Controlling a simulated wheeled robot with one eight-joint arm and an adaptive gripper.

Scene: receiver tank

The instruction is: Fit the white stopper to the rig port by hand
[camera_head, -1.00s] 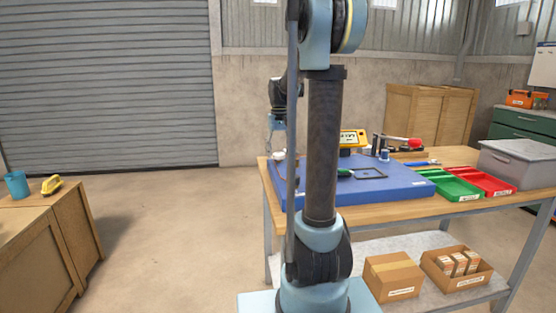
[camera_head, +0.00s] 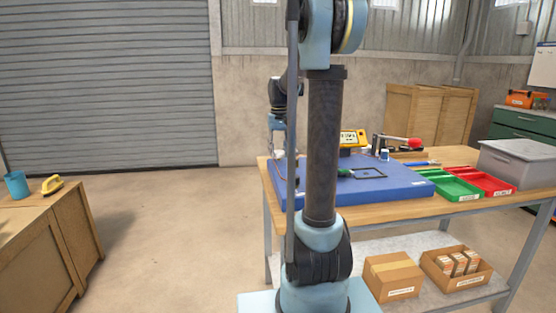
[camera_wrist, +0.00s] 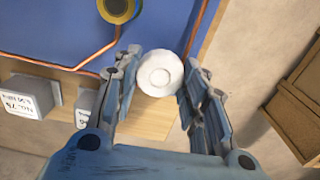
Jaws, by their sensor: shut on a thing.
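The white stopper (camera_wrist: 160,72) is a round white disc with a ringed centre, seen face-on in the wrist view. My gripper (camera_wrist: 160,78) is shut on it, one finger on each side. In the head view my gripper (camera_head: 278,138) shows beyond my arm's column, over the left end of the blue rig board (camera_head: 400,189); the stopper there is too small to make out surely. A round yellow fitting with a dark grey centre (camera_wrist: 117,7) sits on the blue board in the wrist view, up and left of the stopper and apart from it. I cannot tell whether it is the port.
Copper pipes (camera_wrist: 80,66) run along the board beside the fitting. Two grey labelled blocks (camera_wrist: 32,96) stand at the left of the wrist view. A yellow meter (camera_head: 352,138), a red-handled clamp (camera_head: 402,141), a green tray (camera_head: 456,188) and a red tray (camera_head: 487,181) are on the bench.

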